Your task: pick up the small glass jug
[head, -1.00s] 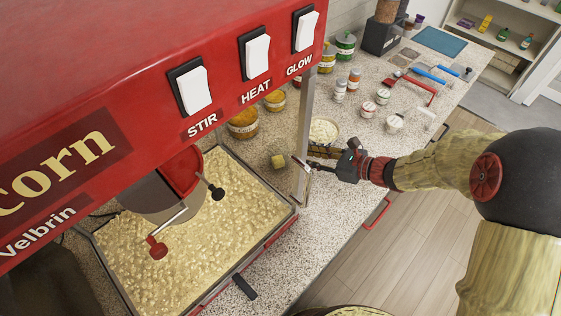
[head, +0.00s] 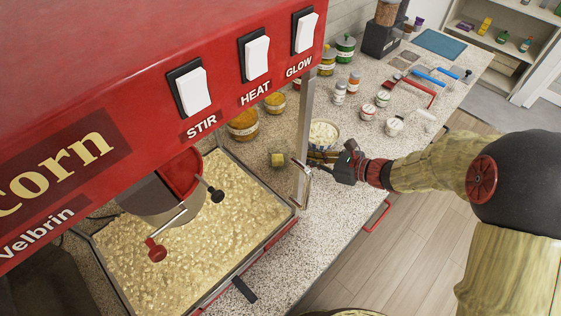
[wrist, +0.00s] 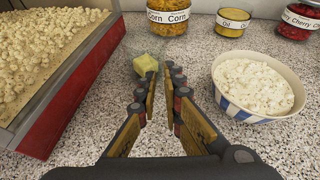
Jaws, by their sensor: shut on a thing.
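The small glass jug (wrist: 146,65) has yellow contents and shows just beyond my fingertips in the wrist view. It also shows in the head view (head: 278,159), beside the popcorn machine's corner post. Its clear outline is hard to make out. My gripper (wrist: 163,72) is shut on the jug at the fingertips, with a narrow gap between the fingers. The part between the fingertips is too small to see clearly. In the head view my gripper (head: 311,166) reaches in from the right. I cannot tell whether the jug is clear of the counter.
The red popcorn machine (head: 150,80) stands close on the left. A striped bowl of popcorn (wrist: 257,112) sits close to the right of my fingers. Labelled jars (wrist: 167,17) stand behind. The speckled counter (head: 280,255) is clear in front.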

